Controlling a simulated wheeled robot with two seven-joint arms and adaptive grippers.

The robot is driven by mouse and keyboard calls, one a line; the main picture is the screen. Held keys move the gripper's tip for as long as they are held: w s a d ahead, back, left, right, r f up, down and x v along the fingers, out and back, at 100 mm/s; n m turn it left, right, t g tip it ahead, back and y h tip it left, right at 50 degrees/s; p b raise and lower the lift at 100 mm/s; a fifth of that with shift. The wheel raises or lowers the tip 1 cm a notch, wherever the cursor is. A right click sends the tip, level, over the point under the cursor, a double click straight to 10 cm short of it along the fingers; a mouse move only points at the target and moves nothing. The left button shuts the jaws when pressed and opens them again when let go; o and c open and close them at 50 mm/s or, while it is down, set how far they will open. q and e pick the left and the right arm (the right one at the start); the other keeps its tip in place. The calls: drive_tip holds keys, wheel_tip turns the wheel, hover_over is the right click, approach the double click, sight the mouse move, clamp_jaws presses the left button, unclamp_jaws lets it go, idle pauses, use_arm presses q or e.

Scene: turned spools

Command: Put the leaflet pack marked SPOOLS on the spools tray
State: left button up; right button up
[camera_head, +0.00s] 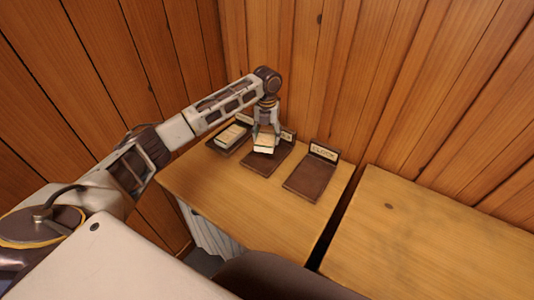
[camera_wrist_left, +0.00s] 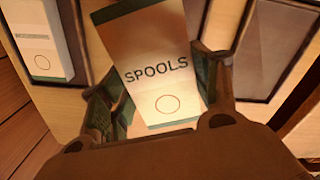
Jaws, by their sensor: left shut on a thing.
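The leaflet pack marked SPOOLS (camera_wrist_left: 155,68) is white with a green band and a printed circle. My left gripper (camera_head: 265,136) is shut on it, with one finger on each side, as the left wrist view (camera_wrist_left: 157,100) shows. In the head view the pack (camera_head: 264,145) is over the back part of the middle dark brown tray (camera_head: 262,167). I cannot tell whether it touches that tray. The middle tray's label is mostly hidden by the gripper, so I cannot read it. My right gripper is not in view.
Another pack (camera_head: 230,135) lies on the left tray (camera_head: 219,147). The right tray (camera_head: 306,182) is empty, with a small label plate (camera_head: 323,151) behind it. A wooden wall rises behind the table (camera_head: 230,202). A gap separates a second table (camera_head: 420,235) at right.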

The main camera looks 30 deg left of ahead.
sight(267, 157)
use_arm(q)
drive_tip(key=shift+f, duration=1.7)
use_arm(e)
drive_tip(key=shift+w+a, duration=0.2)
use_arm(q)
wheel_tip(267, 157, down, 4)
drive_tip(key=shift+f, duration=0.5)
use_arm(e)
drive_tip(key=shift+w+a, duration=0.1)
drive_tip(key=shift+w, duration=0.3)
use_arm(q)
drive_tip(key=shift+f, duration=0.1)
drive_tip(key=o, duration=1.1)
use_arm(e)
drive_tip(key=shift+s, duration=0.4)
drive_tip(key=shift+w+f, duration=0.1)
